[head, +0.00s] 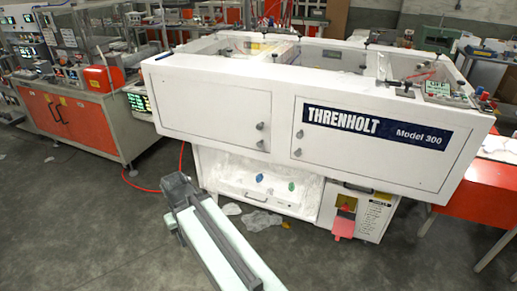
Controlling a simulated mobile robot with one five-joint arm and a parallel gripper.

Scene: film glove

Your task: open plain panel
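The plain panel (222,112) is the blank white left door on the front of the white machine. It looks shut, flush with the front. Round knobs or latches (260,126) sit near its right edge, one above the other. The right door (370,160) carries a dark blue THRENHOLT Model 300 label and has similar knobs near its left edge. My arm reaches up from the bottom middle, below and in front of the plain panel, apart from it in the picture.
Under the doors is an open white bay (262,180) with small blue and green items. Plastic scraps (262,220) lie on the floor before it. An orange cabinet (65,115) stands left, with a red cable (140,185) between. An orange table (470,205) stands right. Floor at lower left is clear.

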